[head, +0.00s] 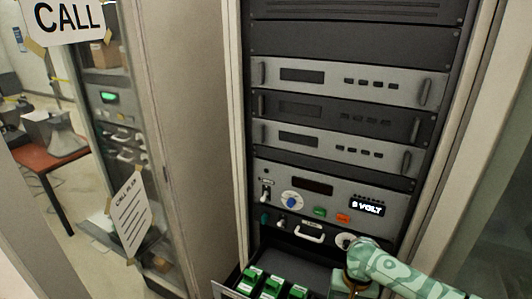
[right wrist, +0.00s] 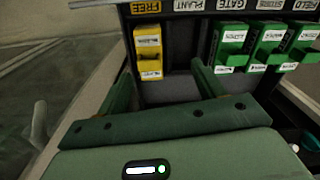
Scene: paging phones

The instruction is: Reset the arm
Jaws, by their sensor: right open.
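My right arm comes in from the right in the head view, its gripper (head: 345,285) low over the right part of an open drawer (head: 222,288). In the right wrist view this gripper (right wrist: 161,68) has two green fingers apart with nothing between them. Ahead of it is a yellow module (right wrist: 148,52) under a label reading FREE (right wrist: 146,7). In the head view green modules (head: 271,286) sit at the drawer's left. My left gripper is not in view.
Above the drawer is a panel with a blue knob (head: 292,202), a lit display (head: 367,206) and a white handle (head: 309,234). Grey rack units (head: 350,80) fill the cabinet above. A red table (head: 50,157) stands far left.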

